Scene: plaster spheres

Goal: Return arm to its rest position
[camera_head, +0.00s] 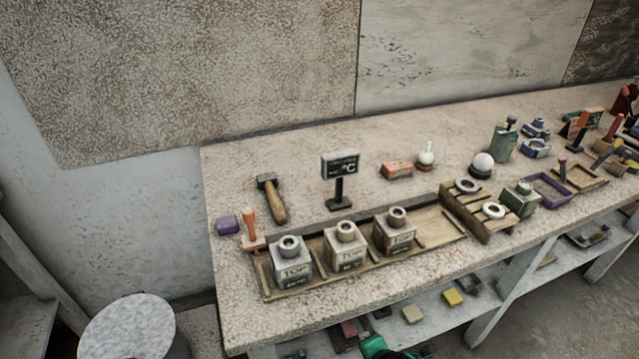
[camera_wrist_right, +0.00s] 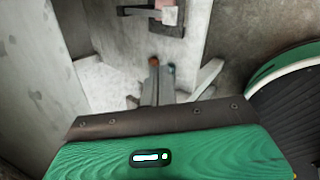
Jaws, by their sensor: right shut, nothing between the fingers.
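My right gripper (camera_wrist_right: 161,68) shows in the right wrist view, its slim grey fingers together, shut and empty. The fingers point away from the green wrist housing toward a pale surface, with clear space around the tips. In the head view no gripper can be made out over the workbench (camera_head: 300,325). A green part shows at the bottom edge there, and I cannot tell which part of an arm it is. My left gripper is not in view.
On the bench a wooden tray (camera_head: 432,243) holds three block moulds. A round-topped drum (camera_head: 128,325) is at lower left. The lower shelf (camera_head: 465,320) holds small blocks.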

